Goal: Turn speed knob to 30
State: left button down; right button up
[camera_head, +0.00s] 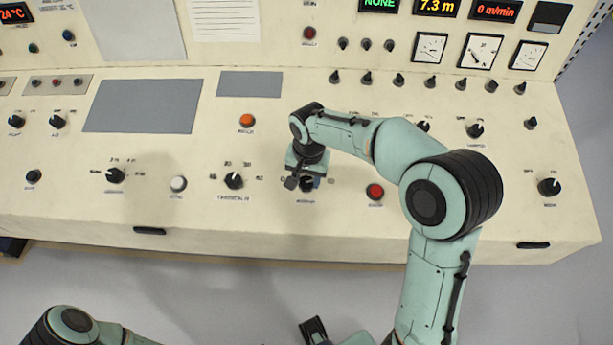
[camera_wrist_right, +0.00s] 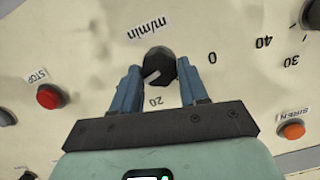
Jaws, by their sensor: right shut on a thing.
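A dark knob (camera_wrist_right: 158,68) with a pale pointer mark sits on the cream panel, with "m/min", "0" and "20" printed around it. Its pointer faces lower left in the right wrist view. My right gripper (camera_wrist_right: 160,83) is shut on this knob, with one blue finger on each side. In the head view my right gripper (camera_head: 304,181) reaches down over the knob and mostly hides it. A display (camera_head: 495,10) at the top reads "0 m/min".
A red STOP button (camera_head: 375,191) is to the right of the held knob. Another black knob (camera_head: 233,180) is to its left, and an orange SIREN button (camera_head: 247,120) is farther up the panel. Grey plates (camera_head: 143,106) leave flat room on the left.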

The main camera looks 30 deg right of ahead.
aim_at(309, 184)
dwell(0.5)
jog(key=o, duration=1.1)
jog(key=shift+c, duration=0.2)
notch_tip(309, 184, up, 13)
jog(key=p, duration=0.2)
jog(key=shift+s+r, duration=0.2)
jog(key=shift+s, duration=0.25)
